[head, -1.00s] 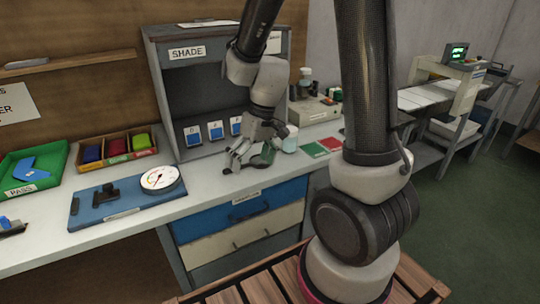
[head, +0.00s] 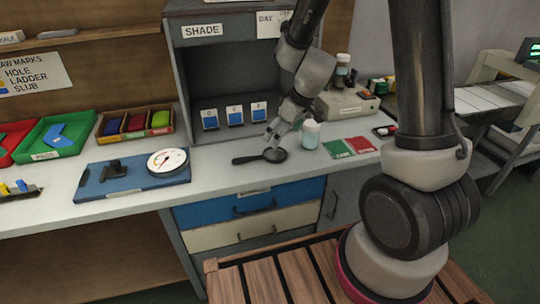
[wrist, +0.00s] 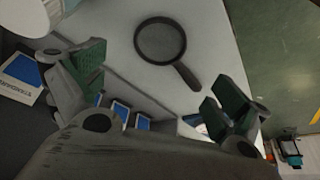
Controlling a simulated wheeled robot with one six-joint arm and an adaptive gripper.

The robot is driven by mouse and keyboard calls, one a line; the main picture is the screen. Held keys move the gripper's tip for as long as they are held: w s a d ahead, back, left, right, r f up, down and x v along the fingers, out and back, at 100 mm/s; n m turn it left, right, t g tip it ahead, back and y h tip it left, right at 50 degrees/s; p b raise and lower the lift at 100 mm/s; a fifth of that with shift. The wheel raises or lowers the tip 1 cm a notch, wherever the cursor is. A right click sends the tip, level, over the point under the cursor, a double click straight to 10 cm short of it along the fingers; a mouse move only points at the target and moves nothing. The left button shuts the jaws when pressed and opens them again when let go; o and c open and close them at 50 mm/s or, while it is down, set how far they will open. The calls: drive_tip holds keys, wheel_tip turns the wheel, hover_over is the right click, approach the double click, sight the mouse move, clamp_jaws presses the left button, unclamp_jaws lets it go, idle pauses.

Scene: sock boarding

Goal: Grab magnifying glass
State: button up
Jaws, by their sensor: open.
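The magnifying glass (head: 272,156) lies flat on the pale bench top, its dark handle pointing left in the head view. In the wrist view the magnifying glass (wrist: 160,41) shows whole, with its round lens up and its handle toward lower right. My gripper (head: 275,133) is open and empty, just behind and above the lens in the head view. In the wrist view the green-padded fingers of my gripper (wrist: 160,92) are spread wide, with the glass beyond them and not touching. The exact height above the bench is hard to tell.
A white-lidded jar (head: 311,134) stands close right of the glass. Blue-and-white cards (head: 234,116) stand inside the SHADE booth (head: 183,85) behind. A blue board (head: 128,183) with a dial gauge (head: 168,161) lies left. Green and red cards (head: 350,147) lie right. Bench in front of the glass is clear.

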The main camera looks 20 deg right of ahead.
sight(273, 152)
drive_tip(key=x, duration=0.7)
drive_tip(key=shift+d+f, duration=0.2)
drive_tip(key=shift+f, duration=0.25)
drive_tip(key=c, duration=1.1)
